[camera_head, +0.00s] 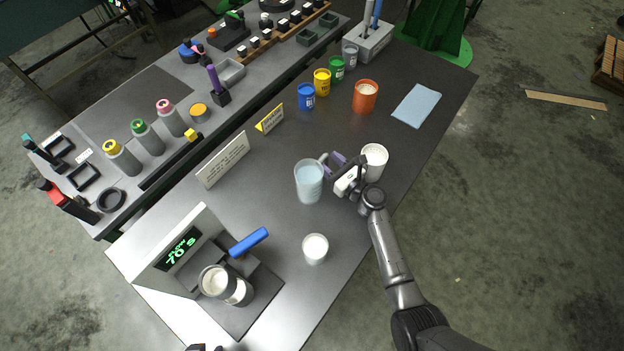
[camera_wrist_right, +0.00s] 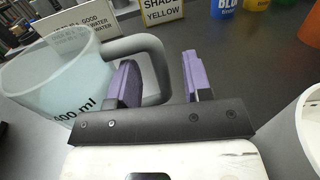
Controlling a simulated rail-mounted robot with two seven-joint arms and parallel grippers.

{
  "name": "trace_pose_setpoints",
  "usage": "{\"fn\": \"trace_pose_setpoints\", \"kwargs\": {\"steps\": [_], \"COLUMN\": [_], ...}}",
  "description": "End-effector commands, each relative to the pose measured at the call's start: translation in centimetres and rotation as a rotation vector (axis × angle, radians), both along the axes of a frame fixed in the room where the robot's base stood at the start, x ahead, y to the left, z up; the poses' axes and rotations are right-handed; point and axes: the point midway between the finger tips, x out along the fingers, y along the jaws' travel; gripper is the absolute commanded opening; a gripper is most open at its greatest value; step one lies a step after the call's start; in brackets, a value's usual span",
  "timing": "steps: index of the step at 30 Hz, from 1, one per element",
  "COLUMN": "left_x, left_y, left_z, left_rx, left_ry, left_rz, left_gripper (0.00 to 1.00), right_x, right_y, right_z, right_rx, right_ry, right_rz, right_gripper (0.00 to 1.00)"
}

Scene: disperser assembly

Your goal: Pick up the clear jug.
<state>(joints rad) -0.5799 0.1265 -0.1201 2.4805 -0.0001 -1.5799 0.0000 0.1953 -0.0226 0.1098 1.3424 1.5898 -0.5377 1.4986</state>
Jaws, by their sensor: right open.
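The clear jug (camera_head: 309,184) stands upright on the dark table, and its handle points toward the upper right. My right gripper (camera_head: 336,164) is open at the handle. In the wrist view its purple fingers (camera_wrist_right: 161,85) stand on either side of the handle's upright part, with the left finger appearing inside the handle loop. I cannot tell whether they touch it.
A white cup (camera_head: 374,162) stands close beside my right gripper. Another white container (camera_head: 315,249) is below the jug. A sign (camera_head: 224,160) and a yellow sign (camera_head: 270,119) stand to the left. An orange container (camera_head: 365,97) and small coloured pots are farther back.

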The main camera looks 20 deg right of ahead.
Motion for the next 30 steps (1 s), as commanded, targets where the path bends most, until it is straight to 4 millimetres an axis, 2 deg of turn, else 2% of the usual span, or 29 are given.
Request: {"fn": "trace_pose_setpoints", "kwargs": {"steps": [9,23,30], "left_x": [0.00,0.02,0.01], "left_y": [0.02,-0.38,-0.33], "left_z": [-0.04,-0.03,-0.03], "left_rx": [0.001,-0.013,-0.011], "left_ry": [0.000,0.001,0.001], "left_rz": [-0.001,0.008,0.008], "left_gripper": [0.43,0.43,0.43], "right_x": [0.33,0.30,0.30], "right_y": [0.15,0.13,0.13], "right_z": [-0.02,-0.01,-0.01], "right_rx": [0.000,0.000,0.000], "right_ry": [0.001,0.001,0.001], "right_rz": [0.000,-0.001,-0.001], "right_gripper": [0.45,0.01,0.00]}}
